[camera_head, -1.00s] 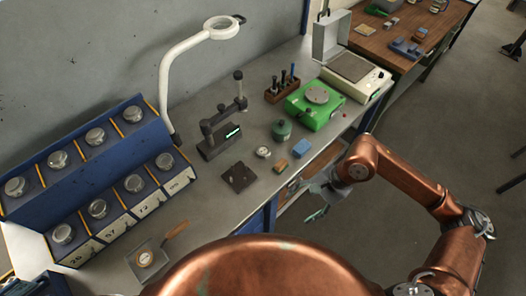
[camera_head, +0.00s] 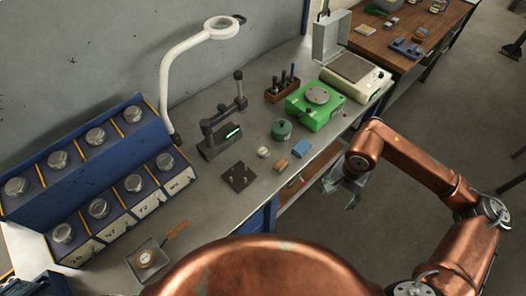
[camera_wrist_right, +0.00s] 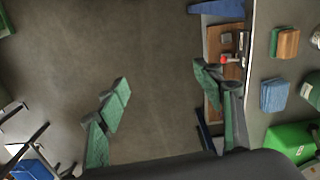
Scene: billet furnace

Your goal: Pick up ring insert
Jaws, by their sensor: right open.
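I cannot tell for certain which piece is the ring insert. A small pale round piece (camera_head: 263,152) lies on the bench beside an orange-and-green block (camera_head: 282,165). Another round piece (camera_head: 146,258) sits in a small grey tray (camera_head: 135,268) at the front left. My right gripper (camera_head: 343,191) is beyond the bench's front edge, over the floor and right of both pieces. In the right wrist view its green-padded fingers (camera_wrist_right: 163,84) are wide apart with only floor between them. My left gripper is out of view.
The bench (camera_head: 212,205) also holds a blue block (camera_head: 300,148), green pot (camera_head: 281,130), dark plate (camera_head: 239,176), black stand (camera_head: 220,140) and green device (camera_head: 315,105). A wooden drawer or shelf (camera_head: 299,183) is under the front edge. A blue rack (camera_head: 100,190) stands left.

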